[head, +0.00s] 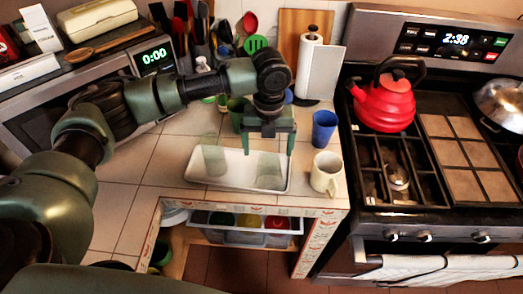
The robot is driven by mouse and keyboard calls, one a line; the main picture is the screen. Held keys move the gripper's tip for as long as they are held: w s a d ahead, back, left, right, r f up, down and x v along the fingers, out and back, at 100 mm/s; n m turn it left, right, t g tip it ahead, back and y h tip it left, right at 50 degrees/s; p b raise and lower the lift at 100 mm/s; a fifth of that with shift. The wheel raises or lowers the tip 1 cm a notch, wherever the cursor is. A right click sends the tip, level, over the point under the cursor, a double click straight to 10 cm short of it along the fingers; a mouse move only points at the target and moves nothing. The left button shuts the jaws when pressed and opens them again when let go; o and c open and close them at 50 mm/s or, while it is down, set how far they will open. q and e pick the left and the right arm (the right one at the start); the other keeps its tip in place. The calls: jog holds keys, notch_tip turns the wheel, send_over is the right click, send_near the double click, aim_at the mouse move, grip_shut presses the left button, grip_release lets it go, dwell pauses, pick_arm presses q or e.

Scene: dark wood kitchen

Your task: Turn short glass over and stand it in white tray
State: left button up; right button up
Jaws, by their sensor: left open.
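The white tray (235,184) lies on the tiled counter near its front edge. Two clear greenish glasses stand at it: one glass (213,160) toward the left and one glass (271,172) toward the right end. Both look upright on their ends; which way up each is, and which is the short one, I cannot tell for sure. My left gripper (268,148) points down above the right-hand glass, its fingers apart on either side, with nothing visibly clamped. Whether the fingers touch the glass is unclear. My right gripper is not in view.
A blue cup (324,129) and a cream mug (326,173) stand right of the tray. A green cup (238,115) is partly hidden behind my left arm. A paper towel roll (316,68) stands behind. The stove with a red kettle (387,103) is at right.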

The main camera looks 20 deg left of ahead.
aim_at(269, 161)
pick_arm(q)
jog(key=shift+w+a, duration=0.2)
jog(key=shift+f, duration=0.35)
jog(key=shift+s+d+f+p, duration=0.25)
jog(key=shift+f+p, duration=0.15)
jog(key=shift+f, duration=0.2)
jog(key=shift+s+d+f+p, duration=0.25)
jog(key=shift+f+p, duration=0.15)
jog(key=shift+f, duration=0.15)
notch_tip(269, 161, down, 3)
jog(key=shift+r+p, duration=0.1)
jog(key=shift+p, duration=0.4)
jog(key=shift+w+f, duration=0.15)
jog(key=shift+f, duration=0.6)
jog(key=shift+c, duration=1.2)
jog(key=c, duration=1.5)
jog(key=shift+c, duration=0.5)
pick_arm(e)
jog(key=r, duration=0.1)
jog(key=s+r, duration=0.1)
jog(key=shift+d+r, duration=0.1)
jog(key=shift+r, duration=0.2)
